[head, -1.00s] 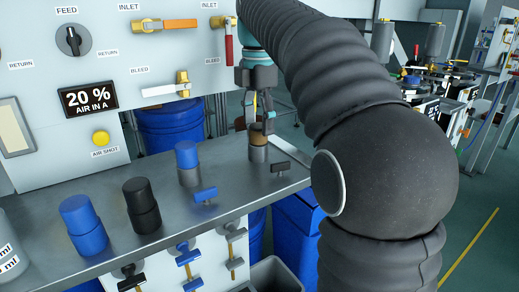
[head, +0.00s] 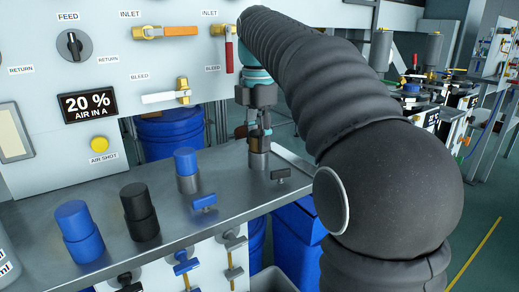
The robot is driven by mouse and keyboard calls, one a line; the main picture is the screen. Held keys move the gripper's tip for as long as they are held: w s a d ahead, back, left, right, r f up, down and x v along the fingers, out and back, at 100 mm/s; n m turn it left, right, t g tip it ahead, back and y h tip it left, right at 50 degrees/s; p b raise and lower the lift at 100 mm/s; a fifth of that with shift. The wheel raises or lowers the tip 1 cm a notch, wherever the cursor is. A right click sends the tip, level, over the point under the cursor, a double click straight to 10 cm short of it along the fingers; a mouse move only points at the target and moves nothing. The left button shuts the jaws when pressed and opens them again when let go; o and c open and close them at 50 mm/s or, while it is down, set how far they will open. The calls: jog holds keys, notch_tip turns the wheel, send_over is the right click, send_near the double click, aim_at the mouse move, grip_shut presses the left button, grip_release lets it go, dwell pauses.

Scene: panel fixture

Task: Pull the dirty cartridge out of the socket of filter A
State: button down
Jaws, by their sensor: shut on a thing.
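My gripper (head: 259,143) points straight down at the back right of the grey bench. Its fingers are shut around the brownish cartridge (head: 259,144), which is mostly hidden by them. The cartridge is upright, at the top of a grey cylindrical socket (head: 258,161) on the bench. How deep it sits in the socket is too small to tell. No label on this socket is legible, so I cannot read which filter it is.
A blue cartridge (head: 186,161) stands in another socket to the left. A blue cylinder (head: 78,230) and a black one (head: 139,212) stand nearer. Small T-handles (head: 281,174) sit by the sockets. The panel display (head: 88,104) reads 20 % AIR IN A.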

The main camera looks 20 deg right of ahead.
jog(key=c, duration=1.3)
grip_release()
jog(key=shift+c, duration=0.2)
grip_shut()
jog(key=shift+r+p, duration=1.3)
jog(key=shift+p, duration=0.15)
jog(key=shift+r+p, duration=0.35)
jog(key=shift+r, duration=0.7)
jog(key=shift+r, duration=0.3)
jog(key=shift+r, duration=2.45)
